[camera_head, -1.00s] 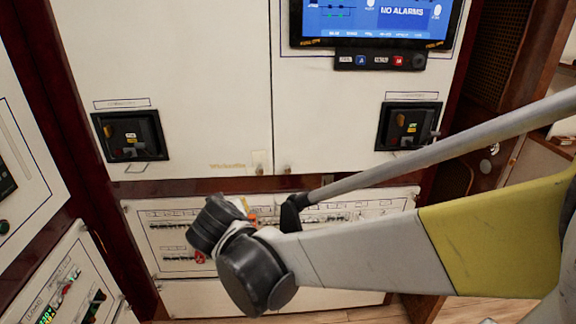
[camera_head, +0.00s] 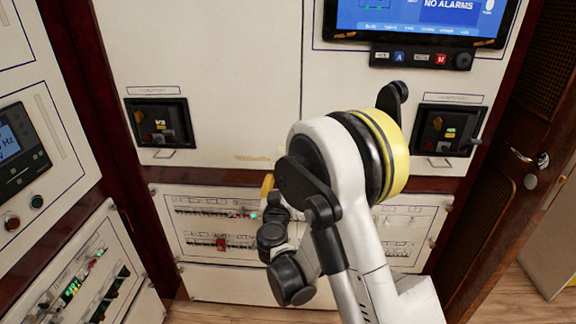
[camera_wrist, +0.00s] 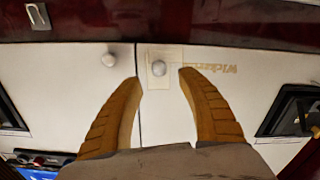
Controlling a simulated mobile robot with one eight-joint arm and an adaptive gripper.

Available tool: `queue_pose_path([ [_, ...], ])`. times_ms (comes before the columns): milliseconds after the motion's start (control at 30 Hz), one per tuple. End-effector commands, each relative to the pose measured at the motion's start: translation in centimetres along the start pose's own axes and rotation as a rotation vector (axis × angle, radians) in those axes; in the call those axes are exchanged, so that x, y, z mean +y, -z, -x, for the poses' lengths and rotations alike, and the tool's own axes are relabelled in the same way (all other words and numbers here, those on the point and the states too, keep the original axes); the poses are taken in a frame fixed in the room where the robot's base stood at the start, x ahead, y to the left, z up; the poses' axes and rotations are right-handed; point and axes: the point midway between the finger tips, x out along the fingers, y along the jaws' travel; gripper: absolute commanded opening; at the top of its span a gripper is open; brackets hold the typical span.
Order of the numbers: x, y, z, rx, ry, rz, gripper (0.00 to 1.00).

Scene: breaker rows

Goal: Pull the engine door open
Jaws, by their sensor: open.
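The engine door, a white cabinet door (camera_head: 205,75) with a faint "Wichma..." label, is shut in the head view. In the wrist view, which is upside down, the same door (camera_wrist: 225,95) is on the right of the seam. Its small round knob (camera_wrist: 160,68) sits on a pale plate beside the seam. My gripper (camera_wrist: 158,77) is open and empty, with one finger on each side of the knob in the picture. I cannot tell how far the fingertips are from the door. In the head view, one yellow finger (camera_head: 267,185) shows; my arm hides the knob.
Black recessed switch boxes (camera_head: 160,123) (camera_head: 447,130) sit on both doors. A breaker panel (camera_head: 190,240) lies below, a screen (camera_head: 420,18) above right. A side cabinet (camera_head: 45,130) stands at left.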

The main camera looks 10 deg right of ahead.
Motion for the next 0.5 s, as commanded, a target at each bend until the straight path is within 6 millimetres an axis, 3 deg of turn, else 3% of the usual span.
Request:
queue_pose_path([
  [200,0.1,-0.4,-4.3,-0.001,-0.002,0.0,0.46],
  [500,0.1,-0.2,-6.9,-0.001,-0.001,0.0,0.46],
])
